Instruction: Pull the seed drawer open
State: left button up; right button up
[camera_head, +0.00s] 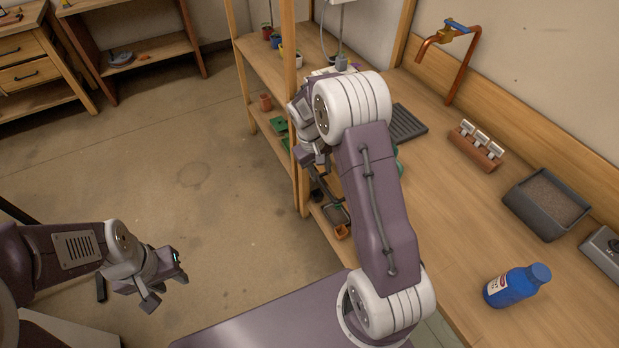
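A wooden cabinet at the far upper left has an upper drawer (14,48) and a lower drawer (42,73) with dark handles. Both look shut; the cabinet is cut off by the picture's edge. I cannot tell which, if either, is the seed drawer. My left gripper (168,286) is low at the left over bare floor, far from the cabinet, with its fingers apart and nothing between them. My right gripper (312,158) is beside the wooden shelf post at the workbench's left end. My arm partly hides it and its fingers are unclear.
The workbench (440,190) on the right holds a blue bottle (514,287), a grey soil tray (546,204), a rack (475,146) and a black ridged tray (404,123). Shelves with pots stand behind my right arm. The floor (190,150) is clear.

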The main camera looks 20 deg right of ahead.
aim_at(326, 189)
jog(key=f, duration=0.2)
jog(key=d+f, duration=0.1)
jog(key=f, duration=0.4)
jog(key=shift+s+d+f, duration=0.1)
jog(key=shift+d+f, duration=0.1)
jog(key=shift+d, duration=0.15)
jog(key=shift+s+d+f, duration=0.1)
jog(key=shift+f, duration=0.6)
grip_shut()
dwell(0.4)
